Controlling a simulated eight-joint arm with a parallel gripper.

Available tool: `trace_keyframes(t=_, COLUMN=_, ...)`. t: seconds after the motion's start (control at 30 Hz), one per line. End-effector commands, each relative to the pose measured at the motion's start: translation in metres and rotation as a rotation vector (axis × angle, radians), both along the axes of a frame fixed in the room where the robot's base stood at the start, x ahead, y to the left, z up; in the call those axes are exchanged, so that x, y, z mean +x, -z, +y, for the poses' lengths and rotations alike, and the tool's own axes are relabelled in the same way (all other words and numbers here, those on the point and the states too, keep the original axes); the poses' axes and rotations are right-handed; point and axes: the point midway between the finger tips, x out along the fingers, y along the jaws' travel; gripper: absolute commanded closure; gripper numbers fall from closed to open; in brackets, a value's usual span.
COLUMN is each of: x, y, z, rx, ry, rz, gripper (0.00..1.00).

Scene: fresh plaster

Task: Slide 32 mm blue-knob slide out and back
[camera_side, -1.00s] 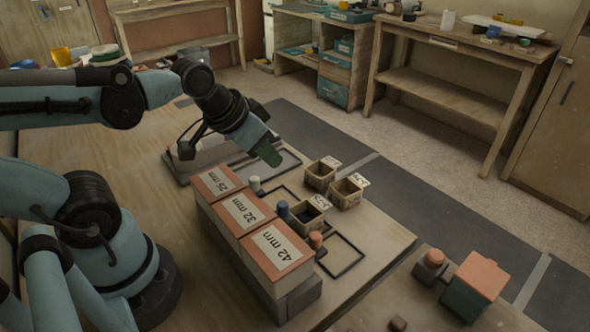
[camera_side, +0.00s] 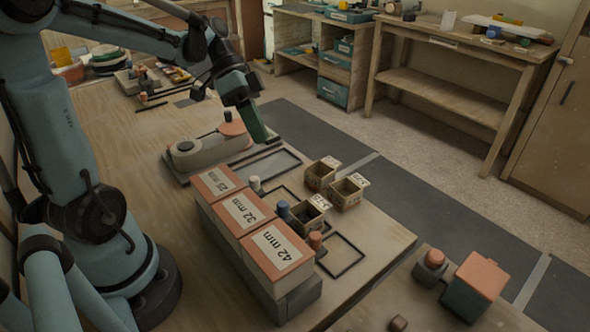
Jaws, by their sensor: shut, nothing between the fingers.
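The 32 mm unit (camera_side: 243,213) is the middle of three orange-topped boxes in a row on the wooden table. Its blue knob (camera_side: 283,209) stands upright at the unit's right side, close to the box. The 25 mm unit (camera_side: 216,183) with a pale knob (camera_side: 255,184) is behind it. The 42 mm unit (camera_side: 272,254) with an orange knob (camera_side: 315,240) is in front. My gripper (camera_side: 259,132) is shut and empty, raised behind the boxes and apart from every knob. Its green fingers point down and right.
Three small bins (camera_side: 321,173) stand to the right of the knobs. Black outlined frames (camera_side: 343,255) lie on the table. A grey device with an orange disc (camera_side: 197,152) sits behind the boxes. An orange-topped block (camera_side: 476,279) stands at front right.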

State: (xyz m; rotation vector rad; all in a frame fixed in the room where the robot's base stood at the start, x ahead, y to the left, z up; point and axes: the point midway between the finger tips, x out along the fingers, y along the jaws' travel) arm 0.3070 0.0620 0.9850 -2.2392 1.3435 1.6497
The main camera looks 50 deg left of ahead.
Motion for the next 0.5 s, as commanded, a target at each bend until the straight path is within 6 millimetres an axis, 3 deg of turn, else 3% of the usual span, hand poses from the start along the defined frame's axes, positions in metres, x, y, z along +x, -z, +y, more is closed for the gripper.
trace_keyframes(t=0.5, x=0.004, y=0.066, z=-0.050, rx=0.003, ry=0.002, rz=0.001, gripper=1.00)
